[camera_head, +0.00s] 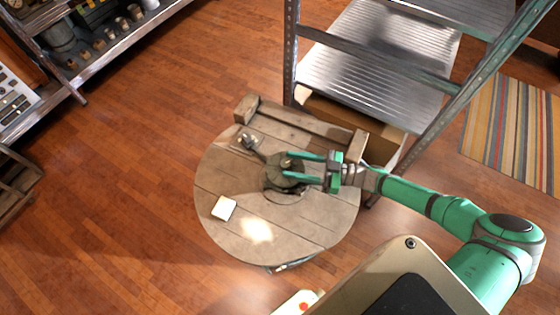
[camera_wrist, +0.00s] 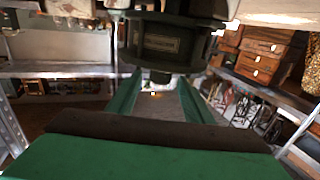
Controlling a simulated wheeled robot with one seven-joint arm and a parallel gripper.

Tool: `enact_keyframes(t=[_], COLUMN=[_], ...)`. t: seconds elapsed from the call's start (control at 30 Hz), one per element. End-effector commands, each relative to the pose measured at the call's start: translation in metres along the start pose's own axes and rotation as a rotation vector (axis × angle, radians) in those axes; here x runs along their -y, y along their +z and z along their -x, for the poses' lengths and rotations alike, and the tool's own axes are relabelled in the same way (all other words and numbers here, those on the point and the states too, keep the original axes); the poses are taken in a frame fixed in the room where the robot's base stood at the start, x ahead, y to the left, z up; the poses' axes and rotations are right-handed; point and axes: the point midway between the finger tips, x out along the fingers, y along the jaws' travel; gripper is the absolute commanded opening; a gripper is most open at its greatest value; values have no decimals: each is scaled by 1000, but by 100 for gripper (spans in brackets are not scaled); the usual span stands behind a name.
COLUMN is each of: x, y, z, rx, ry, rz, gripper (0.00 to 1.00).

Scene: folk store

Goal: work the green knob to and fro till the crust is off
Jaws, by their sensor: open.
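A dark grey-green round device (camera_head: 283,180) sits near the middle of a round wooden tabletop (camera_head: 215,170). I cannot tell the green knob apart from this body for sure, and no crust can be made out. My gripper (camera_head: 284,166) is open, coming in level from the right, with its two green fingers over or beside the top of the device. In the wrist view, a dark green body with a small label (camera_wrist: 160,45) fills the top middle, just beyond my fingertips (camera_wrist: 159,78). Whether the fingers touch it cannot be told.
A pale square card (camera_head: 223,208) and a small metal fitting (camera_head: 247,142) lie on the tabletop. A wooden rail (camera_head: 300,121) edges its back. A metal shelf rack (camera_head: 380,55) stands close behind. A striped rug (camera_head: 515,130) is at right.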

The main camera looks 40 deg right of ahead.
Motion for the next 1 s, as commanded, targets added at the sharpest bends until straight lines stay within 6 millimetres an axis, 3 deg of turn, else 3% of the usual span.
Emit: enact_keyframes(t=[0.1, 0.3, 1.0], x=[-1, 0, -2], y=[0, 0, 3], z=[20, 36, 46], rx=[1, 0, 12], ry=[2, -1, 20], rz=[0, 0, -8], gripper=[46, 46, 46])
